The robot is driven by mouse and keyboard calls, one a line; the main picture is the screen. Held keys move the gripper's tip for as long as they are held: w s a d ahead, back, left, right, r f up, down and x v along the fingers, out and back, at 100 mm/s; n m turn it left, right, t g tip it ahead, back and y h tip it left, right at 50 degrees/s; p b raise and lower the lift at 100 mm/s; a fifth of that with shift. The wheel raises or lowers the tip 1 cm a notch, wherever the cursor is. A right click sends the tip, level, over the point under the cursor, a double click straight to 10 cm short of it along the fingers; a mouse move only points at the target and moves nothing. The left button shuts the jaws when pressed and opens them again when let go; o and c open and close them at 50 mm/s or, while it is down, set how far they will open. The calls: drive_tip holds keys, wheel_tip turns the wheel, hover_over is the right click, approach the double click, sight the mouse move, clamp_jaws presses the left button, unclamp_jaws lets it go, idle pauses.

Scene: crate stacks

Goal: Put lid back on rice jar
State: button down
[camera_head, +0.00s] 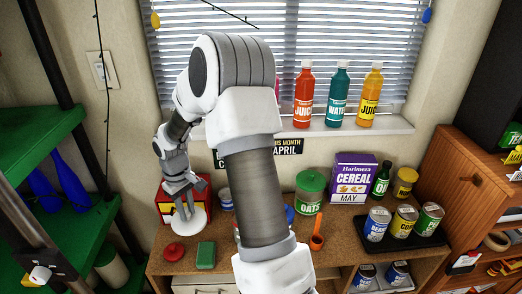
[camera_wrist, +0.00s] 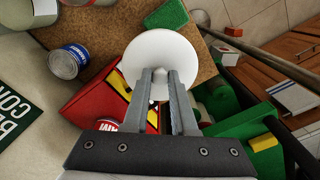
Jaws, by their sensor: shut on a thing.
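A round white lid (camera_head: 187,221) hangs under my gripper (camera_head: 184,205) at the left end of the wooden counter (camera_head: 330,262). My gripper is shut on the lid's knob. The wrist view shows the lid (camera_wrist: 160,48) as a white disc beyond the two fingers (camera_wrist: 162,78), with the knob between them. I cannot make out a jar labelled rice; my arm covers the middle of the counter in the head view.
A red round piece (camera_head: 174,251) and a green block (camera_head: 206,255) lie in front. A green-lidded oats jar (camera_head: 309,195), a cereal box (camera_head: 352,182) and several cans stand to the right.

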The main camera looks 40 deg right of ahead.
drive_tip(key=s+d+r+n+p, duration=0.15)
drive_tip(key=d+r, duration=0.25)
drive_tip(key=d, duration=1)
drive_tip(key=s+d+r+n+p, duration=0.1)
drive_tip(key=d+r+n+p, duration=0.15)
drive_tip(key=d, duration=1.15)
drive_tip(key=shift+m, duration=0.3)
drive_tip(key=f+b, duration=0.1)
drive_tip(key=f, duration=0.1)
drive_tip(key=f+b, duration=0.3)
drive_tip(key=b, duration=0.1)
drive_tip(key=shift+s+a+f, duration=0.15)
drive_tip(key=shift+a+f, duration=0.1)
drive_tip(key=shift+f, duration=0.15)
drive_tip(key=shift+f, duration=0.15)
drive_tip(key=shift+c, duration=0.8)
unclamp_jaws()
